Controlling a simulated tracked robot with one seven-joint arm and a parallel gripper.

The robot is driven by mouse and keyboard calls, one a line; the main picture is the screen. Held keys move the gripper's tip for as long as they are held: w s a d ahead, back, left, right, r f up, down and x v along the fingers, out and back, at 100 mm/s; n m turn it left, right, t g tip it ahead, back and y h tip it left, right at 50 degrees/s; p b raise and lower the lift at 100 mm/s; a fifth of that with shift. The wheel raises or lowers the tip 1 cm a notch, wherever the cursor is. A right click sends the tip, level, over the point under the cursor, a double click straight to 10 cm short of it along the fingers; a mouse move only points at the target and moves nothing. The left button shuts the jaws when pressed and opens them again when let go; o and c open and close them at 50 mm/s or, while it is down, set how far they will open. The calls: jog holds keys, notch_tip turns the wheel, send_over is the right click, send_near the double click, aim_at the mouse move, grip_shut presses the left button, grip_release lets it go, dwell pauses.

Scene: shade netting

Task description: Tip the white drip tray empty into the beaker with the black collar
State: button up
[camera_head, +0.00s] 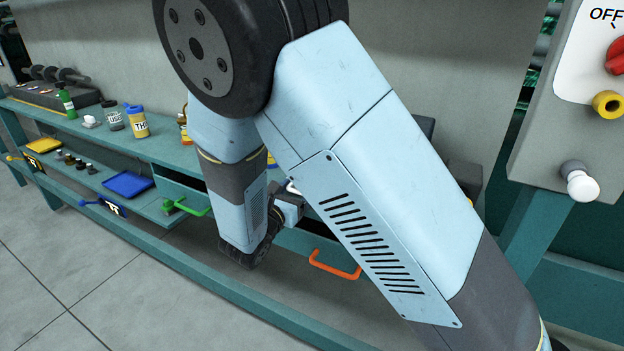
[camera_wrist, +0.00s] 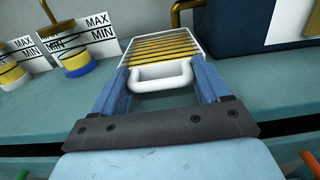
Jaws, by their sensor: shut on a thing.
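The white drip tray (camera_wrist: 187,33) with yellow slats is ahead of my gripper in the wrist view, its white loop handle towards me. My gripper (camera_wrist: 160,78) is shut on the tray at this handle, one blue finger on each side. Two beakers (camera_wrist: 76,62) with white MAX/MIN cards stand at the upper left, apart from the tray. The nearer one shows a yellow band and a blue base. I cannot clearly tell which has the black collar. In the head view my own arm hides the tray and most of the gripper.
A dark blue box (camera_wrist: 240,28) with a white panel stands right of the tray. A brass pipe (camera_wrist: 185,8) rises behind it. Below the bench are drawers with green (camera_head: 195,208) and orange (camera_head: 334,265) handles. A blue tray (camera_head: 127,184) and bottles stand left.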

jog(key=v, duration=1)
jog(key=shift+r, duration=0.2)
dwell(1.5)
jog(key=shift+r, duration=0.15)
jog(key=shift+r, duration=2.85)
